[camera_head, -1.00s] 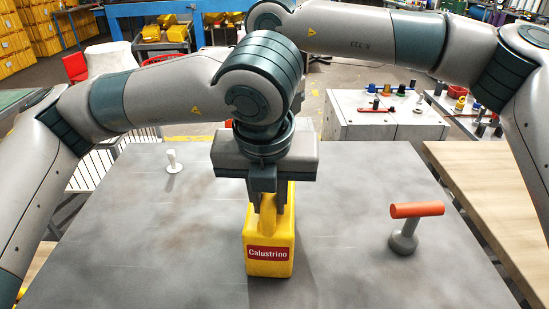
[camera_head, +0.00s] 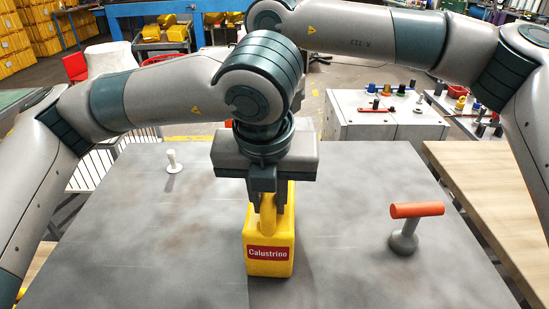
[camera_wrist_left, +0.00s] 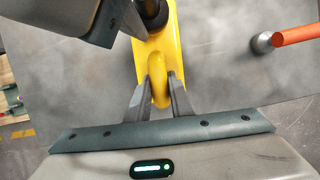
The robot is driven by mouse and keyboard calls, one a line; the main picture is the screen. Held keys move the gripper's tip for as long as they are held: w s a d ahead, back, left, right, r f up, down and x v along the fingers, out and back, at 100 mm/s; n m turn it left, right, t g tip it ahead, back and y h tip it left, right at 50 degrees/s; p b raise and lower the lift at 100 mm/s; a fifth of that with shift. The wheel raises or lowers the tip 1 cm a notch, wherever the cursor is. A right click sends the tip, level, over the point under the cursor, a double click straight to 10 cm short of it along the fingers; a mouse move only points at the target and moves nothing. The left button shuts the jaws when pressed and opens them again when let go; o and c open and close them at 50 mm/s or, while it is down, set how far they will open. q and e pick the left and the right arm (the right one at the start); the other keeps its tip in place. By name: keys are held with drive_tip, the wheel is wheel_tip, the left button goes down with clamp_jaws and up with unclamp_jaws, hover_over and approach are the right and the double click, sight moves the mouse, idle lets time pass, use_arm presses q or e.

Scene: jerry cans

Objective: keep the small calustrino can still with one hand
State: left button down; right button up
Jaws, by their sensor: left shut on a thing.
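The small yellow Calustrino can (camera_head: 285,235) stands upright on the grey table, its red label facing me in the head view. My left gripper (camera_head: 266,203) is above it, pointing down. In the left wrist view, the left gripper's fingers (camera_wrist_left: 160,98) are shut on the can's yellow handle, one on each side. A grey body with a dark, screwed plate, apparently my right gripper (camera_wrist_left: 132,25), is at the upper left of that view, close to the can's far end. Its fingertips are not clear. In the head view it is hidden behind my left arm.
A grey-based thing with an orange bar handle (camera_head: 417,210) stands on the table to the right. A small white peg (camera_head: 172,162) stands at the back left. The table (camera_head: 140,240) is bare at the front left. A wooden surface (camera_head: 490,190) borders it on the right.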

use_arm(q)
drive_tip(key=shift+f, duration=0.1)
use_arm(e)
drive_tip(key=shift+r, duration=0.55)
idle(0.4)
drive_tip(key=shift+r, duration=2.15)
drive_tip(key=shift+w, duration=0.15)
drive_tip(key=w+r, duration=0.4)
drive_tip(key=w, duration=0.3)
drive_tip(key=shift+w+d, duration=0.3)
drive_tip(key=shift+w, duration=0.1)
use_arm(q)
drive_tip(key=c, duration=1.5)
unclamp_jaws()
